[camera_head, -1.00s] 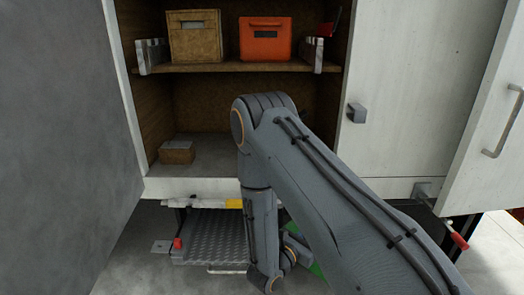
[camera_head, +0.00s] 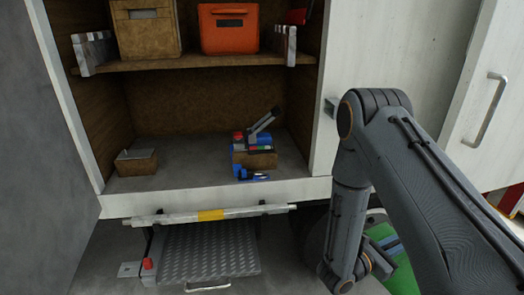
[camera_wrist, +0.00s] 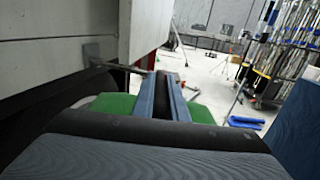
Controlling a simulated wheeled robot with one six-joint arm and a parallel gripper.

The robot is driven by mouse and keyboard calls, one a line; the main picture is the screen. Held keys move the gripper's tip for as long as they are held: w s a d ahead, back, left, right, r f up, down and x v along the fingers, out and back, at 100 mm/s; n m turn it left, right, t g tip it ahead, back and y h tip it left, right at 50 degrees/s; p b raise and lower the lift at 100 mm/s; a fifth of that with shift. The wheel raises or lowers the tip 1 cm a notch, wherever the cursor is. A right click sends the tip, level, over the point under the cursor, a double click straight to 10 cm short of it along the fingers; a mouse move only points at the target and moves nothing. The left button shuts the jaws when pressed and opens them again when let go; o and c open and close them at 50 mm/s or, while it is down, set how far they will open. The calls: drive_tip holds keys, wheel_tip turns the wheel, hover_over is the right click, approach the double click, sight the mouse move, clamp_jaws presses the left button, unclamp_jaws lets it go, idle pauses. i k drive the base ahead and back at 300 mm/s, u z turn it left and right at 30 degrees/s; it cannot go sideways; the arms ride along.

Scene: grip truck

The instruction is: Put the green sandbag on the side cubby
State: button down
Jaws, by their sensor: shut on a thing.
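The green sandbag (camera_head: 400,276) hangs low at the right of the head view, partly hidden by my arm. My gripper (camera_head: 388,243) is shut on it. In the wrist view, green sandbag cloth (camera_wrist: 113,103) shows on both sides of my gripper's closed fingers (camera_wrist: 161,85). The side cubby (camera_head: 185,183) is the open compartment in the truck, left of my arm. The sandbag is outside it and below its floor level.
A small brown box (camera_head: 137,163) and a blue tool set on a block (camera_head: 254,158) stand on the cubby floor, with bare floor between them. A tan bin (camera_head: 146,40) and an orange bin (camera_head: 228,38) sit on the shelf above. A metal step (camera_head: 208,250) lies below.

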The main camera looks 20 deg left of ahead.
sight(203, 156)
drive_tip(key=z, duration=0.3)
drive_tip(key=k, duration=1)
drive_tip(key=u, duration=1.55)
drive_tip(key=i, duration=0.55)
drive_tip(key=u, duration=0.05)
